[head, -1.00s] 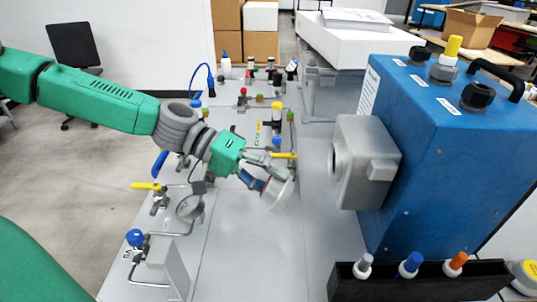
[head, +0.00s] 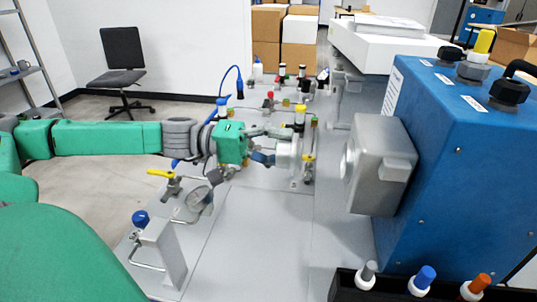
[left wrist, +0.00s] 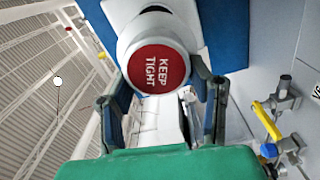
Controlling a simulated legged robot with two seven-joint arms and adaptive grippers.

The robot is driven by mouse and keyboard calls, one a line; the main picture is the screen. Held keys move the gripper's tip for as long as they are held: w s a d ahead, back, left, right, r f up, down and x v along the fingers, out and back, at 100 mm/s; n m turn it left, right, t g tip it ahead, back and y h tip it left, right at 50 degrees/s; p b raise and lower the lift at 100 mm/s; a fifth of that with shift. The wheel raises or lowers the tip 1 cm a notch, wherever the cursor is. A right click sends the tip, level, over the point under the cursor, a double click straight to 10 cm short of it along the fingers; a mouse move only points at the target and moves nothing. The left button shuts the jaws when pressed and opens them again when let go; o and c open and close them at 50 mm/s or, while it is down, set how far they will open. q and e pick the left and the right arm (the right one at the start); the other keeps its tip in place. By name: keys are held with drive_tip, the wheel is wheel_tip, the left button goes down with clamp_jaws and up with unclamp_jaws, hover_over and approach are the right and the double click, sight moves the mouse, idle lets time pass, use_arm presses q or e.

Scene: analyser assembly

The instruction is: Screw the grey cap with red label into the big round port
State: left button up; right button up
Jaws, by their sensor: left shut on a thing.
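My left gripper (head: 265,146) is shut on the grey cap (head: 288,153), which it holds above the table. In the left wrist view the cap (left wrist: 130,52) sits between the two fingers (left wrist: 160,105), and its red label (left wrist: 158,69) reads "KEEP TIGHT". In the head view the cap's pale far side points right, towards the big round port (head: 348,163). The port is on the left face of a grey housing (head: 382,175) on the blue analyser box (head: 470,160). A clear gap lies between cap and port. My right gripper is not in view.
Valves with yellow handles (head: 160,173), a gauge (head: 198,198) and tubing stand on the grey table below and behind my left arm. A black rack (head: 400,290) with several coloured-top bottles stands at the front right. The table between cap and housing is mostly clear.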

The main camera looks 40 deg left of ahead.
sight(300, 152)
use_arm(q)
drive_tip(key=d+b, duration=0.1)
drive_tip(key=w+d+b, duration=0.1)
drive_tip(key=d, duration=0.1)
drive_tip(key=shift+d, duration=0.25)
drive_tip(key=shift+w+b, duration=0.1)
drive_tip(key=shift+b, duration=0.5)
drive_tip(key=shift+w+a+f+b, duration=0.25)
drive_tip(key=shift+w+a+b, duration=0.15)
drive_tip(key=shift+b, duration=1.2)
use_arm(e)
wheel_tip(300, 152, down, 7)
use_arm(q)
drive_tip(key=d+n+p, duration=0.1)
drive_tip(key=n+p, duration=0.2)
drive_tip(key=n, duration=0.4)
drive_tip(key=d+n+p, duration=0.1)
drive_tip(key=n+p, duration=0.2)
drive_tip(key=n, duration=0.4)
drive_tip(key=d+n+p, duration=0.1)
drive_tip(key=n+p, duration=0.3)
drive_tip(key=n, duration=0.3)
drive_tip(key=shift+s+d+f, duration=0.25)
drive_tip(key=shift+f, duration=0.1)
drive_tip(key=shift+d+n, duration=0.45)
drive_tip(key=shift+n, duration=0.55)
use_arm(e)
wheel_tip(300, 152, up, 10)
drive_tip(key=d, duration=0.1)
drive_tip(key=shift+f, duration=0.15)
